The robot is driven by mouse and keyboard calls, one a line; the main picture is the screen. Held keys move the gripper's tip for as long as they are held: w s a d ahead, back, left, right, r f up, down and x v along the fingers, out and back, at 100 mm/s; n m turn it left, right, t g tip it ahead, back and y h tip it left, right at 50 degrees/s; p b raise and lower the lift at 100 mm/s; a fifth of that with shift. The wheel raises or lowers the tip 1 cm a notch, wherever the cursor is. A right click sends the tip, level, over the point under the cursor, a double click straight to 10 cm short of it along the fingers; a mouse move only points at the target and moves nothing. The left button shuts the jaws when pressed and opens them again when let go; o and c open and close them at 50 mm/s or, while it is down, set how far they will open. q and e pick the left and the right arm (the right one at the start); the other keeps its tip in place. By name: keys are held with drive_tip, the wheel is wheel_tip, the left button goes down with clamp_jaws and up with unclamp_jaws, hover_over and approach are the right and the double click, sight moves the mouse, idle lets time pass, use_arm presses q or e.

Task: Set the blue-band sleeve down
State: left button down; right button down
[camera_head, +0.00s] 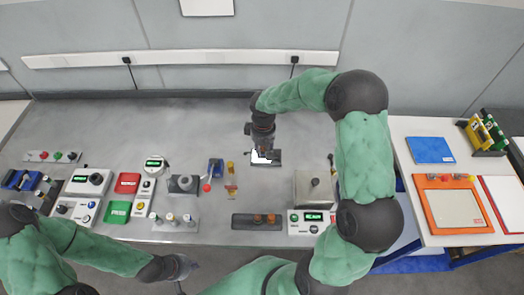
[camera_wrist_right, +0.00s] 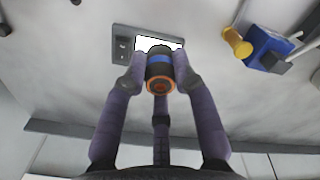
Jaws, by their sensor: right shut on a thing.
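In the right wrist view, my right gripper (camera_wrist_right: 158,78) is shut on the blue-band sleeve (camera_wrist_right: 160,68), a short dark cylinder with a blue band and an orange ring at its near end. The sleeve overlaps a dark plate with a bright white square (camera_wrist_right: 122,45); whether it touches the plate I cannot tell. In the head view, my right gripper (camera_head: 262,148) points down at this plate (camera_head: 274,159) in the middle of the grey table, and the sleeve cannot be made out. My left gripper (camera_head: 180,268) is low in the head view, off the table's front edge; its jaws are unclear.
A blue device (camera_head: 215,168) and a yellow piece (camera_head: 231,168) stand left of the plate. A silver box (camera_head: 314,188) is to the right, and a dark tray with orange pieces (camera_head: 242,221) is at the front edge. The table's back is clear.

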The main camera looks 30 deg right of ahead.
drive_tip(key=w+d+f, duration=0.1)
drive_tip(key=w+f, duration=0.2)
drive_tip(key=f, duration=0.1)
drive_tip(key=w+d+f+b, duration=0.1)
drive_tip(key=w+f, duration=0.1)
drive_tip(key=shift+w+d+f, duration=0.25)
drive_tip(key=shift+w+d, duration=0.05)
drive_tip(key=shift+f, duration=1.5)
drive_tip(key=shift+f+b, duration=0.15)
drive_tip(key=shift+b, duration=0.2)
drive_tip(key=c, duration=1)
unclamp_jaws()
drive_tip(key=shift+r, duration=0.2)
wheel_tip(320, 180, up, 12)
drive_tip(key=shift+f+p, duration=0.1)
drive_tip(key=shift+p, duration=0.9)
